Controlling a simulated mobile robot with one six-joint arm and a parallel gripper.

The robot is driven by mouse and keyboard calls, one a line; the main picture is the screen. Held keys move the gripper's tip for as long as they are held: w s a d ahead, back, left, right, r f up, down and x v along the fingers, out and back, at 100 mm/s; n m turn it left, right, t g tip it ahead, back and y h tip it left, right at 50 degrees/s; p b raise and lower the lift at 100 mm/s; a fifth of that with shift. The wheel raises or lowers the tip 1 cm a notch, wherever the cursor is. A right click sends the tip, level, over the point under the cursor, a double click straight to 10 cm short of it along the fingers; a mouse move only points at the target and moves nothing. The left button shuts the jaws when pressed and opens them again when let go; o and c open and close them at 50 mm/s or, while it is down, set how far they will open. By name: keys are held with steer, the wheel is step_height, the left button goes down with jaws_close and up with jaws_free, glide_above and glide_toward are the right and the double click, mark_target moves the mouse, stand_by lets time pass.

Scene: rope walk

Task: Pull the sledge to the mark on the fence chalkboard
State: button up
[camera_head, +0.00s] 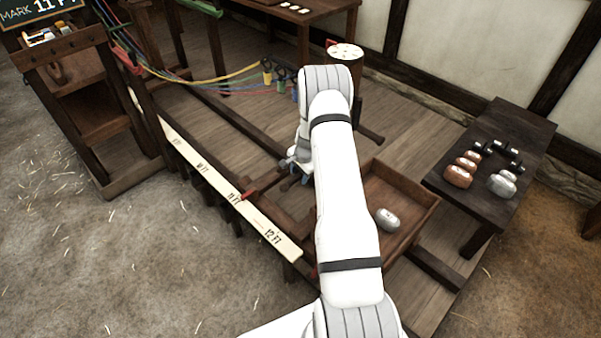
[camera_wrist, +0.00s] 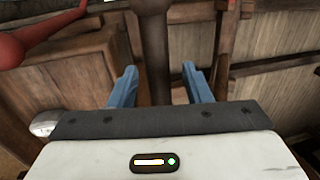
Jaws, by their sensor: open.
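The chalkboard (camera_head: 40,12) at top left reads "MARK 11 FT". The pale measuring board (camera_head: 205,178) on the fence shows 10 FT, 11 FT and 12 FT labels. The sledge (camera_head: 408,222) is a low wooden tray, partly hidden by my arm, with a grey weight (camera_head: 387,219) in it. A red pointer (camera_head: 262,186) reaches the board beside the 11 FT label. My gripper (camera_head: 291,168) is low at the sledge's left side, partly hidden. In the wrist view its blue fingers (camera_wrist: 160,88) are open, either side of a dark bar (camera_wrist: 155,55); I cannot tell contact.
A dark bench (camera_head: 500,150) at right holds several copper and grey weights and dark ones. A wooden shelf stand (camera_head: 85,110) is at left. The floor at front left is free.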

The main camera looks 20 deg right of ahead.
steer(key=shift+c, duration=0.5)
jaws_close()
steer(key=shift+w, duration=0.1)
